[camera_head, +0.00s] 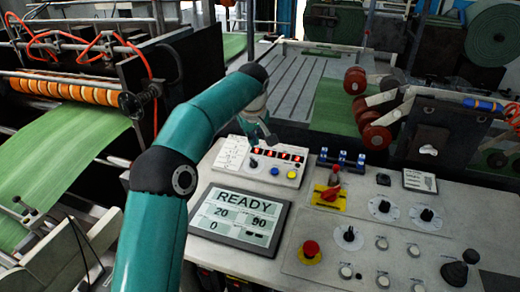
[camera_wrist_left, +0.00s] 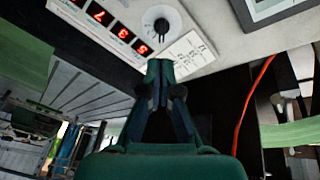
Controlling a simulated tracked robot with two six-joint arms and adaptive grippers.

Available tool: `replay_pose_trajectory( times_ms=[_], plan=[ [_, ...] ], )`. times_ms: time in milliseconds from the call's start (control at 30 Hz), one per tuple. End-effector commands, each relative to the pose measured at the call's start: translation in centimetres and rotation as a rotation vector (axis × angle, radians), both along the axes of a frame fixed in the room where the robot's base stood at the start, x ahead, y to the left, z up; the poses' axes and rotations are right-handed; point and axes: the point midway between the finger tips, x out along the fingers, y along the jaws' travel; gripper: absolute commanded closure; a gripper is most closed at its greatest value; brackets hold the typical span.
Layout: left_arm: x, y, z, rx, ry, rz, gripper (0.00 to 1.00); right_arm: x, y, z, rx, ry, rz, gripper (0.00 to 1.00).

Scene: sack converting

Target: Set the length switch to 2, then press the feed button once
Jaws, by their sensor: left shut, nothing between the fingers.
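My left gripper (camera_head: 267,133) hangs over the back edge of a small white control box (camera_head: 262,176). In the left wrist view its fingers (camera_wrist_left: 160,70) are shut and empty, apart from the panel knob. The box carries a red digit display (camera_head: 277,155), a dark rotary knob (camera_head: 254,163), a blue button (camera_head: 275,171) and a yellow button (camera_head: 291,174). The knob also shows in the left wrist view (camera_wrist_left: 161,24) on a round dial beside the digits. I cannot read which control is the length switch or the feed button. My right gripper is out of view.
A screen (camera_head: 238,217) reads READY, 20, 90 and 0. A red mushroom button (camera_head: 311,248), a red switch on a yellow plate (camera_head: 331,194) and several dark knobs lie to the right. Green web (camera_head: 62,150) runs at the left. Dark machinery stands behind the panel.

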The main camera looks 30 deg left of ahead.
Motion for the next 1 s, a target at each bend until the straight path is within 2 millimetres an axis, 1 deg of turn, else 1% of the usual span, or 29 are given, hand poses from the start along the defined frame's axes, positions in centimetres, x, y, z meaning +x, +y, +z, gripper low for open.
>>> replay_pose_trajectory(
  times_ms=[67,167,267,300,400,500,567,667,767,867,1000],
  plan=[
    [0.9,-0.4,0.2,-0.011,-0.038,-0.024,1.0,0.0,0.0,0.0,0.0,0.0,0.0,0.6],
    [2.5,-2.2,0.1,-0.07,-0.108,-0.069,1.0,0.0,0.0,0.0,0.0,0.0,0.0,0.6],
    [4.3,-5.3,-0.5,-0.181,-0.187,-0.118,1.0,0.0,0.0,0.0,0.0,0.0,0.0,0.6],
    [5.0,-6.8,-0.7,-0.238,-0.226,-0.131,1.0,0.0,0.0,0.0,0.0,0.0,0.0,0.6],
    [6.3,-10.2,-0.5,-0.392,-0.33,-0.132,1.0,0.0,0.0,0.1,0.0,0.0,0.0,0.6],
    [7.1,-12.4,0.0,-0.541,-0.426,-0.079,1.0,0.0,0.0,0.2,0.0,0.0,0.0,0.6],
    [7.4,-13.1,0.3,-0.62,-0.479,-0.024,1.0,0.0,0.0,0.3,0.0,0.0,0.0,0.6],
    [7.6,-13.1,0.6,-0.737,-0.557,0.104,1.0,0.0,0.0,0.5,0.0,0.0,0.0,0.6],
    [7.2,-12.0,0.5,-0.827,-0.616,0.268,1.0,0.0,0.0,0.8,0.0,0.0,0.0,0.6],
    [6.2,-10.3,-0.3,-0.887,-0.65,0.448,1.0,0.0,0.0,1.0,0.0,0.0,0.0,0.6],
    [3.9,-7.9,-1.9,-0.939,-0.656,0.68,1.0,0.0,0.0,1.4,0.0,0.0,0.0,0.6]
  ],
)
